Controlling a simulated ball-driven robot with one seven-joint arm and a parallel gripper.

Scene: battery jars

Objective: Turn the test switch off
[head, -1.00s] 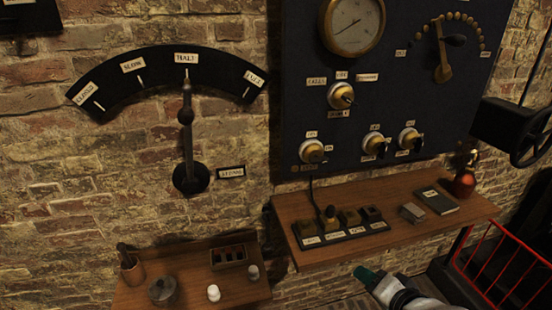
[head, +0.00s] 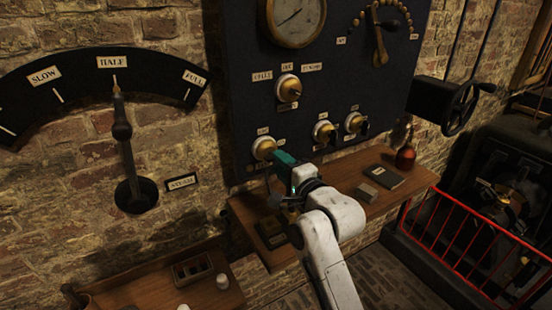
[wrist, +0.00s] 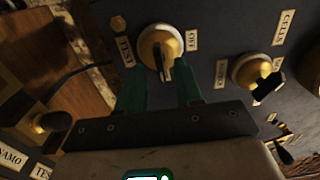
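The test switch (wrist: 152,44) is a round brass knob on a pale base with a dark handle. A TEST label (wrist: 124,51) is on its left and an OFF label (wrist: 192,39) on its right in the wrist view. My gripper (wrist: 159,74) is open, its two teal fingers on either side of the dark handle, with gaps visible. I cannot tell whether the fingertips touch the panel or which label the handle marks. In the head view the switch (head: 262,148) is at the panel's lower left, and my gripper (head: 279,159) is just right of it, partly hiding it.
Two similar knobs (head: 323,131) (head: 354,122) are to the right, and another (head: 288,87) is above. A wooden shelf (head: 345,178) with small boxes and a red flask (head: 405,157) lies below. A long lever (head: 122,130) stands on the left wall. A red railing (head: 450,238) is at right.

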